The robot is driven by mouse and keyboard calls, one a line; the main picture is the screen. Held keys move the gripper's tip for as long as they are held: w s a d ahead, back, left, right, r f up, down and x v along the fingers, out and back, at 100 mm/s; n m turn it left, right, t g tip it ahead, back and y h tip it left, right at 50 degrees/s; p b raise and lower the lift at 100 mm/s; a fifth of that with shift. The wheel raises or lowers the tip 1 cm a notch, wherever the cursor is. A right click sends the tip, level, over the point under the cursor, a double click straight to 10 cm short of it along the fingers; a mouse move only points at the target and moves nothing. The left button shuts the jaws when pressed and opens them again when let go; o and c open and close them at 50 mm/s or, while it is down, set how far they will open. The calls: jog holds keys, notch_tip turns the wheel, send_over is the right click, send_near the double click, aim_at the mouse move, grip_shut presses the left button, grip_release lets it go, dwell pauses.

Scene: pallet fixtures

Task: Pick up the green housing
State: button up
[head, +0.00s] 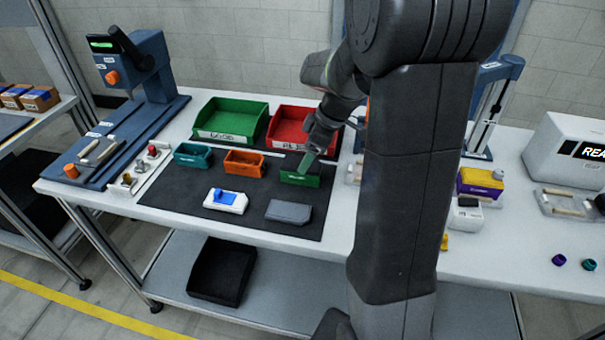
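My gripper (309,157) reaches down at the front of the red bin, over a small green open box (300,180) on the dark mat. A narrow, muted green piece (306,163) shows at the fingertips and slants down into the box; it may be the green housing or part of it. Its outline is small and blends with the fingers. I cannot tell whether the fingers are closed on it. The inside of the green box is mostly hidden by its front wall and my gripper.
A teal box (193,155) and an orange box (244,162) stand left of the green box. Behind are a large green bin (229,136) and a red bin (287,140). A white part with a blue top (225,206) and a grey block (288,212) lie in front.

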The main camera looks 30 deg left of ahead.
aim_at(313, 181)
jog(key=shift+a+f, duration=0.15)
jog(key=shift+f, duration=0.15)
jog(key=x, duration=0.3)
jog(key=shift+s+f+p, duration=0.25)
jog(key=shift+f+p, duration=0.05)
jog(key=shift+p, duration=0.1)
jog(key=shift+f, duration=0.45)
jog(key=shift+r, duration=0.1)
jog(key=c, duration=1.1)
